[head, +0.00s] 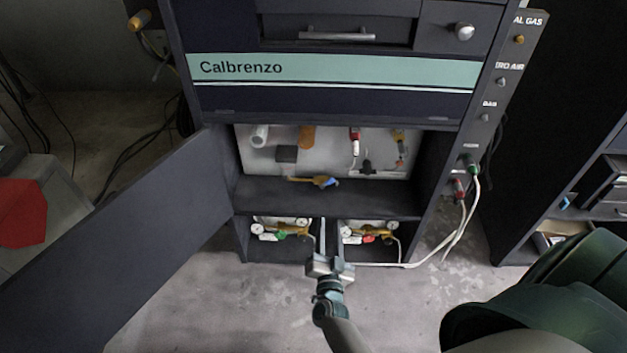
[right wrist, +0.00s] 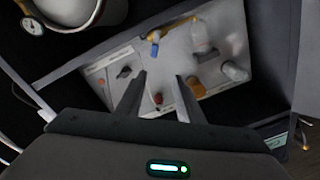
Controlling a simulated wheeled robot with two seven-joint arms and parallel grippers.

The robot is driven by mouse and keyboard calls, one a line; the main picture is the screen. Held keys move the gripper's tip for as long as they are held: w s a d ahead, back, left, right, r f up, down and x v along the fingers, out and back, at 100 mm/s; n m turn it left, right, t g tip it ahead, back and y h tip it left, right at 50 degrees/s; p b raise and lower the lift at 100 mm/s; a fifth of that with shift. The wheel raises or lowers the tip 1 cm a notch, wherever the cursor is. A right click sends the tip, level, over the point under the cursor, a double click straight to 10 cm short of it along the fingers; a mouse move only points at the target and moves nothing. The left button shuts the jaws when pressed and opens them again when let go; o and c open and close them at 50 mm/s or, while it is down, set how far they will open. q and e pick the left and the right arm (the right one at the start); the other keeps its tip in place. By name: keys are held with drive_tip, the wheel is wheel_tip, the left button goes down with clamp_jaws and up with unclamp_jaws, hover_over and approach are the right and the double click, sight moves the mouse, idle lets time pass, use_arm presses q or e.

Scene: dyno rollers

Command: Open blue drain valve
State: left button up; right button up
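My right gripper (head: 322,236) is below the valve, in front of the lower compartments, pointing into the cabinet. In the right wrist view its two fingers (right wrist: 161,78) are apart with nothing held between them. My left gripper is in neither view.
The cabinet door (head: 130,250) stands open at the left. A white panel (head: 270,158) with several fittings lies behind the valve. Regulators with gauges (head: 280,228) fill the lower compartments. White hoses (head: 465,225) hang at the right side. The floor in front is clear.

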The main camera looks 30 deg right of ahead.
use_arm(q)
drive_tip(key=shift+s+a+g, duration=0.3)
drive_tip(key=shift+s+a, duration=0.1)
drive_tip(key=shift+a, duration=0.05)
use_arm(e)
drive_tip(key=shift+s+f+m+g, duration=0.2)
drive_tip(key=shift+f+m+g, duration=0.1)
drive_tip(key=shift+f+m, duration=0.25)
drive_tip(key=shift+w+d, duration=0.1)
drive_tip(key=b, duration=0.5)
approach(331, 182)
drive_tip(key=x, duration=0.6)
drive_tip(key=shift+w+f, duration=0.1)
drive_tip(key=shift+w, duration=0.1)
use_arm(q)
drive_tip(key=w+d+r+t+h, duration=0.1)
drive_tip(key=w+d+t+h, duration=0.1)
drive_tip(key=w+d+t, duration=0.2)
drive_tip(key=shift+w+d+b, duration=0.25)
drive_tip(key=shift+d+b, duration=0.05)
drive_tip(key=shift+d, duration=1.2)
use_arm(e)
drive_tip(key=shift+w+d, duration=0.4)
drive_tip(key=shift+w, duration=0.2)
clamp_jaws()
